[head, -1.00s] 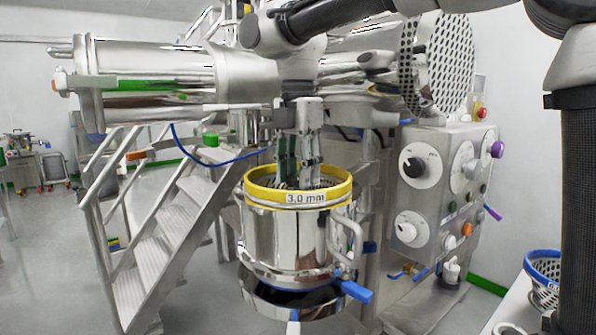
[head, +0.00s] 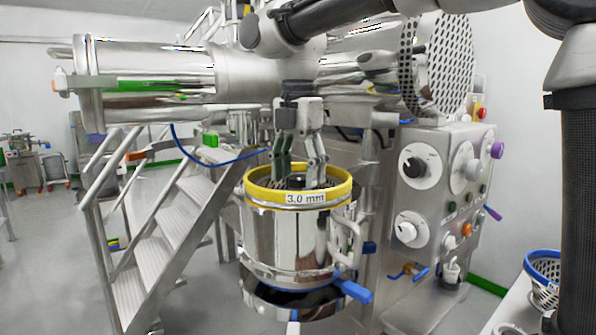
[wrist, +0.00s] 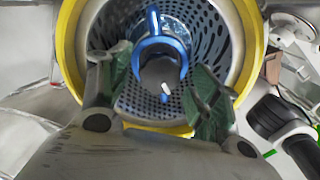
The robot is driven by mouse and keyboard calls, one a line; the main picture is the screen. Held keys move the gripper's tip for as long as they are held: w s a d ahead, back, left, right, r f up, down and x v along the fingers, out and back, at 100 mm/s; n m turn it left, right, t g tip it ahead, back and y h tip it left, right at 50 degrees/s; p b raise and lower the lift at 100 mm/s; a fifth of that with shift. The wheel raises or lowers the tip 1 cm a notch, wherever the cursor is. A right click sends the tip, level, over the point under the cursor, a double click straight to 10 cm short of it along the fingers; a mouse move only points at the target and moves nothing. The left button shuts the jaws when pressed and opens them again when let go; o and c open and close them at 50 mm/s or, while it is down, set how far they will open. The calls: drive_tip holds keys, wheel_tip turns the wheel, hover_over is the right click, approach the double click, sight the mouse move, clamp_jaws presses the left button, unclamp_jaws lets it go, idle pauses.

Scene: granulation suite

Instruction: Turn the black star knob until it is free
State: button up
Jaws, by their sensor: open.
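The black knob (wrist: 158,74) sits at the centre of a blue bladed hub (wrist: 152,45) inside a perforated metal basket, seen from above in the wrist view. A small pale mark shows near its lower edge; its star shape is hard to make out. My gripper (wrist: 160,88) is open, with one green-padded finger on each side of the knob and gaps between. In the head view my gripper (head: 300,172) points down into the mouth of the yellow-rimmed steel vessel (head: 290,235). The rim hides the knob there. I cannot tell the fingertips' height relative to the knob.
The yellow rim (head: 258,196), labelled 3.0 mm, surrounds my fingers closely. A control panel (head: 440,190) with dials stands at the right, and metal stairs (head: 165,235) at the left. A blue-rimmed basket (head: 543,275) stands at lower right. The large steel machine fills the back.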

sight(298, 177)
drive_tip(key=shift+r, duration=0.1)
wheel_tip(298, 177, up, 12)
idle(0.5)
drive_tip(key=shift+s, duration=0.1)
